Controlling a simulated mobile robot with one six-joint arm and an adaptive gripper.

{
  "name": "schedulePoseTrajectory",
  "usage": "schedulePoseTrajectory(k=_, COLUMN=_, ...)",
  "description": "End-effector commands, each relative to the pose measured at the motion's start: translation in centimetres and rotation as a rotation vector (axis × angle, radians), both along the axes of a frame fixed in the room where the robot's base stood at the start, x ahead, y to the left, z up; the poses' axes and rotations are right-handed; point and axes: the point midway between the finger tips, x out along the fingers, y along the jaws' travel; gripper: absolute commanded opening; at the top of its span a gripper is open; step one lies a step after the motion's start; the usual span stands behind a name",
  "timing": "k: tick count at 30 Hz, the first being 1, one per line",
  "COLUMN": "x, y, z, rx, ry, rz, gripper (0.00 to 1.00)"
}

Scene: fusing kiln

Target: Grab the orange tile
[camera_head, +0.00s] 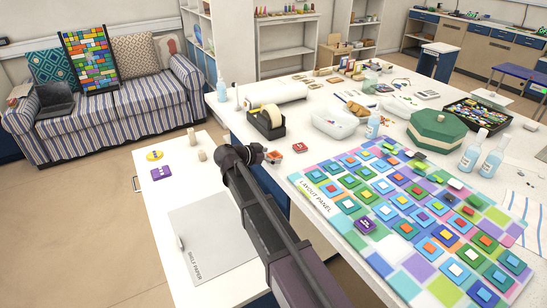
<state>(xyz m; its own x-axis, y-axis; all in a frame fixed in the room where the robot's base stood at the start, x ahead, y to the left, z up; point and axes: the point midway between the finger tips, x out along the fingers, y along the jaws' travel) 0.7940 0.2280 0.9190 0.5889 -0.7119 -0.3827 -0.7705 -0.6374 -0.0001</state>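My arm reaches up from the bottom centre, and its dark end with my gripper (271,157) is by the near left edge of the white worktable. The fingers are small and dark, so I cannot tell whether they are open or shut. Just right of it lies a small orange-red piece (300,148), perhaps in a little dish. Several layout panel squares carry orange centres. I cannot tell which of these is the orange tile.
The layout panel (312,197) covers the right of the worktable. A tape dispenser (266,122), paper roll (276,92), green box (437,131) and bottles (470,157) stand around it. The lower white surface at left holds a purple tile (161,172), yellow disc (154,155) and paper (205,240).

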Motion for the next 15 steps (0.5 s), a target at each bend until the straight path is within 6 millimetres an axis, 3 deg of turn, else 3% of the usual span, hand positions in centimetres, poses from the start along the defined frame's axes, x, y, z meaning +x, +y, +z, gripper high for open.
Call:
schedulePoseTrajectory(k=1, x=0.00, y=-0.01, z=0.00, rx=0.000, ry=0.000, rz=0.000, gripper=0.85)
schedulePoseTrajectory(k=8, x=0.00, y=-0.03, z=-0.01, rx=0.000, ry=0.000, rz=0.000, gripper=0.17)
schedulePoseTrajectory(k=15, x=0.02, y=-0.03, z=-0.02, rx=0.000, ry=0.000, rz=-0.001, gripper=0.13)
